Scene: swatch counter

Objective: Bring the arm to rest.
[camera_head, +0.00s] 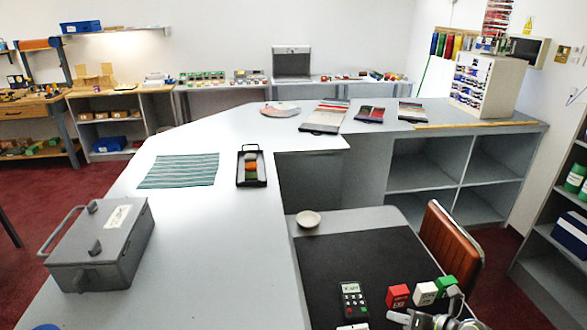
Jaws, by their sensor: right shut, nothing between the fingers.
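My right gripper (402,318) is at the bottom edge, right of centre, over the dark mat (325,258) of the lower desk. It is shut and holds nothing. Part of it is cut off by the frame. Just beyond it stand a red block (397,296), a white block (425,293) and a green block (446,286); whether it touches any of them I cannot tell. A dark keypad device (351,300) lies to its left. My left gripper is not in view.
A grey metal box (105,250) stands on the counter at left. A striped cloth (180,171) and a black tray (251,181) with coloured pieces lie beyond. A small bowl (308,219) sits at the desk's far left corner. A brown chair (449,248) stands at the desk's right. The mat's middle is clear.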

